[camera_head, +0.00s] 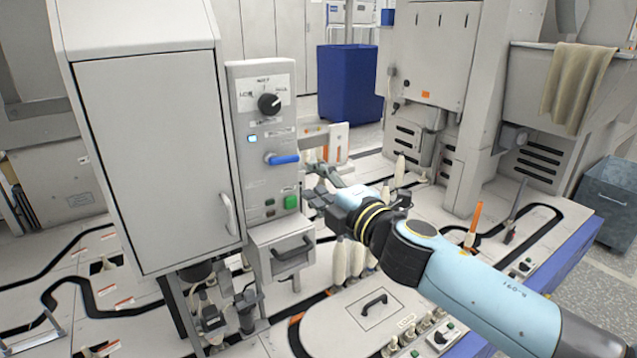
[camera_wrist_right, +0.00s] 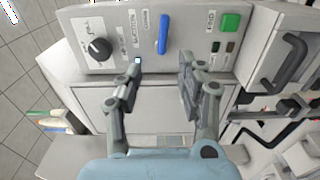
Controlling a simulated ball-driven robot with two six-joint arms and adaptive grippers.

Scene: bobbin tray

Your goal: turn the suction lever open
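The blue lever (camera_head: 284,159) lies roughly level on the grey control panel (camera_head: 256,180), pointing right in the head view. It also shows upright in the right wrist view (camera_wrist_right: 163,34), ahead of the gap between my fingers. My right gripper (camera_head: 316,192) is just right of the panel and lower than the lever. In the right wrist view my right gripper (camera_wrist_right: 160,73) is open, with its two fingers well apart and nothing between them. It does not touch the lever. My left gripper is not in view.
A black rotary knob (camera_head: 269,103) sits above the lever, and a green button (camera_head: 291,202) below it. A drawer with a dark handle (camera_head: 293,249) is under the panel. A tall cabinet (camera_head: 155,150) stands to the left. White bobbins (camera_head: 340,258) stand below my right arm.

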